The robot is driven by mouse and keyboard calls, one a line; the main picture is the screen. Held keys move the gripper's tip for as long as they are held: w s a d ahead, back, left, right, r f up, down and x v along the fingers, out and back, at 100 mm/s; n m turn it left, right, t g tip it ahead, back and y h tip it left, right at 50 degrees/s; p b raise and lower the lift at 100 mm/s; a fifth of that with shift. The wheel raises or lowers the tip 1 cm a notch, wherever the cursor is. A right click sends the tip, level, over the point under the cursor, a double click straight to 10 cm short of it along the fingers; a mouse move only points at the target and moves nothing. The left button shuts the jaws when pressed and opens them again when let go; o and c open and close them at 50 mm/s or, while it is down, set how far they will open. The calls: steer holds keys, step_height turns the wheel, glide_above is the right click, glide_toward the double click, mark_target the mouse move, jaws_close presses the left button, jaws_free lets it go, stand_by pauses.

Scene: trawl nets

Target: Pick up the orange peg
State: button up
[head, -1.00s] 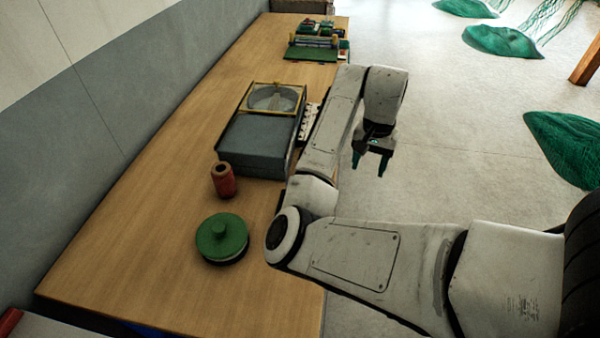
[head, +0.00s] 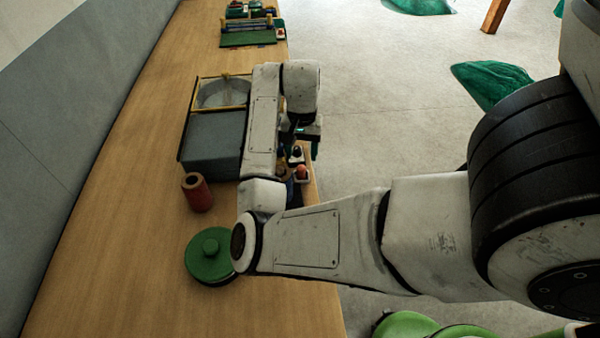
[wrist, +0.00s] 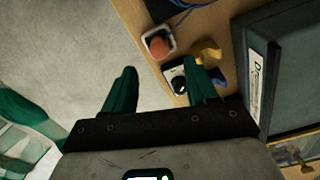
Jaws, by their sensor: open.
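The orange peg (wrist: 160,46) shows in the wrist view as a round orange top in a white square holder near the table's edge. In the head view the orange peg (head: 302,172) is small, at the table's right edge, just below my gripper (head: 304,140). In the wrist view my gripper (wrist: 160,66) is open, with its two green fingers apart and nothing between them. The peg lies ahead of the fingertips, apart from them. Its lower part is hidden in the holder.
A dark-topped peg (wrist: 178,82) in a white holder and a yellow piece (wrist: 207,53) stand close to the right finger. A grey box (head: 212,140), a red spool (head: 197,193) and a green lidded disc (head: 208,258) are on the table. Floor lies to the right.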

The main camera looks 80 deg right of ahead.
mark_target(301, 167)
steer(key=shift+a+f+p, duration=0.15)
steer(key=shift+f+p, duration=0.15)
steer(key=shift+f, duration=1)
steer(key=shift+a+f+p, duration=0.1)
steer(key=shift+f+p, duration=0.15)
steer(key=shift+f, duration=1.05)
jaws_close()
